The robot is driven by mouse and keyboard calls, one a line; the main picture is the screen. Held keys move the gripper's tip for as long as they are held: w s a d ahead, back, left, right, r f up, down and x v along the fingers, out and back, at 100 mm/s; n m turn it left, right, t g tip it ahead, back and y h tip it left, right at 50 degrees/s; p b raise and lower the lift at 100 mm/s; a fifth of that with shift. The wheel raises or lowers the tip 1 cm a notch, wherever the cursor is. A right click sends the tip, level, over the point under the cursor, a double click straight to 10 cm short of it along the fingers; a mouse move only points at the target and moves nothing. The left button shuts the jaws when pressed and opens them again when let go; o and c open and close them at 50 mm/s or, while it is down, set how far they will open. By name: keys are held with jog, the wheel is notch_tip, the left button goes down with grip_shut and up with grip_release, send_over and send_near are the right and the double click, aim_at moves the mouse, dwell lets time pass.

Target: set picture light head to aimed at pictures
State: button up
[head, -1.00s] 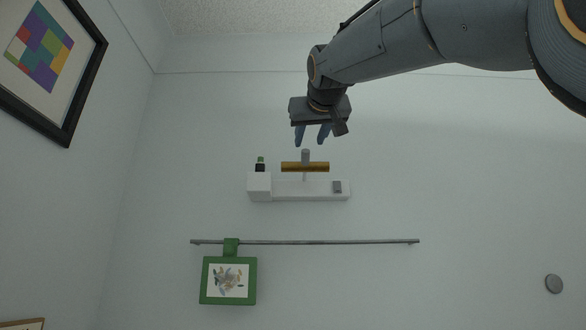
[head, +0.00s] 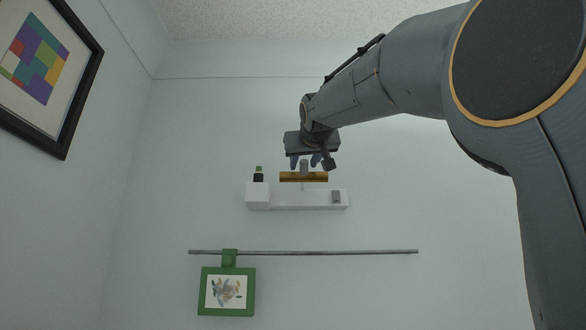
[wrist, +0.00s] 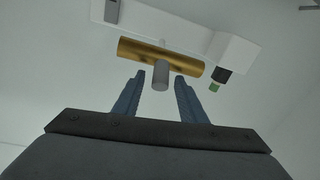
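The picture light head is a brass-coloured bar (head: 304,177) with a grey knob (head: 304,166) on it, held by a short stem on a white wall-mounted base (head: 310,199). My gripper (head: 306,164) is at the knob, with its blue fingers apart. In the wrist view the fingers (wrist: 159,95) are open on either side of the grey knob (wrist: 160,76), with a gap visible on both sides. The brass bar (wrist: 160,56) lies just beyond the fingertips. The green-framed picture (head: 227,292) hangs lower on the wall, below the light.
A grey rail (head: 330,252) runs along the wall below the base. A small dark and green item (head: 258,174) stands on the base's left block, near my gripper. A black-framed picture (head: 82,92) hangs on the left wall. The wall right of the base is bare.

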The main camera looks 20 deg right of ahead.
grip_shut()
jog(key=shift+w+r+g+p, duration=0.1)
jog(key=shift+r+g+p, duration=0.25)
jog(key=shift+p, duration=0.65)
jog(key=shift+d+g+p, duration=0.1)
jog(key=shift+g+p, duration=0.15)
jog(key=shift+p, duration=0.25)
jog(key=shift+f, duration=0.1)
grip_release()
jog(key=shift+w, duration=0.1)
jog(key=b+v, duration=0.3)
jog(key=v, duration=0.4)
jog(key=shift+s+b, duration=0.4)
